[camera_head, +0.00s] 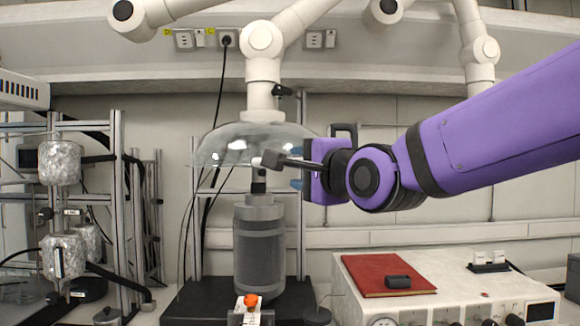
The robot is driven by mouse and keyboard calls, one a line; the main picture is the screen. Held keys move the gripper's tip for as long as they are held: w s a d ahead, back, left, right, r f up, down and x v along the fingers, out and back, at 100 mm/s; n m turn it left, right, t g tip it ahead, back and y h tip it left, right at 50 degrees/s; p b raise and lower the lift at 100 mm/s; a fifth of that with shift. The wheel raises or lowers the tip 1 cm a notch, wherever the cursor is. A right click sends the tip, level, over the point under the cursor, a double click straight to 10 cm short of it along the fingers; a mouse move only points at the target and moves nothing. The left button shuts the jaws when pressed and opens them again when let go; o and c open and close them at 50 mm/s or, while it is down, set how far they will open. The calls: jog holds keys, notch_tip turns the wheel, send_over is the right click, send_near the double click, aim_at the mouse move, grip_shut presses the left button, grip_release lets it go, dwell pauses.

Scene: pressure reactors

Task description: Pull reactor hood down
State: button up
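The reactor hood (222,146) is a clear dome on the end of a white jointed extraction arm. It hangs above the grey cylindrical reactor (259,250), and the reactor's narrow top neck reaches up to about the hood's lower rim. My gripper (264,161) comes in from the right on my purple arm. Its dark fingers with a pale tip overlap the hood's lower right part in the picture. I cannot tell whether they touch the rim, or whether they are open or shut. The far finger is hidden or lined up behind the near one.
The reactor stands on a black base (190,306). A white instrument box (460,275) with a red book (375,274) on top is at the right. A metal rack (118,200) with foil-wrapped vessels (60,163) is at the left. Cables hang behind the reactor.

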jog(key=shift+v, duration=1.7)
